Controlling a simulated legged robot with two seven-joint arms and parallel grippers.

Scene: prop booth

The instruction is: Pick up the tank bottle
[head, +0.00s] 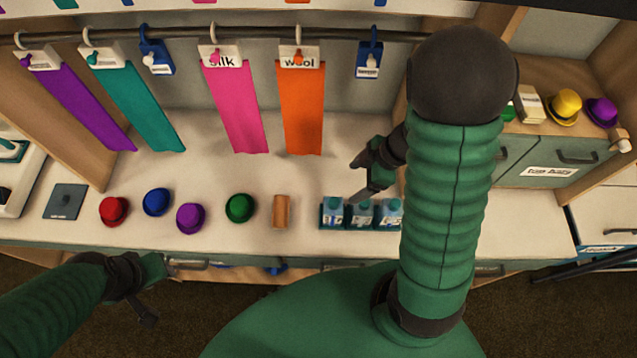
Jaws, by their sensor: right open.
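Three blue bottles stand in a row in a dark teal holder on the counter: a left bottle (333,211), a middle bottle (361,214) and a right bottle (390,213). Their white labels are too small to read, so I cannot tell which is the tank bottle. My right gripper (364,176) is open and empty, just above and behind the left and middle bottles in the picture. My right arm hides the area right of the holder. My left gripper (158,291) is open and empty in front of the counter's edge, at the lower left.
A brown cylinder (281,211) and several small hats, including a green hat (240,208), line the counter left of the bottles. Fabric strips, including an orange strip (301,108), hang from a rail (260,34) behind. The counter middle (220,172) is clear.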

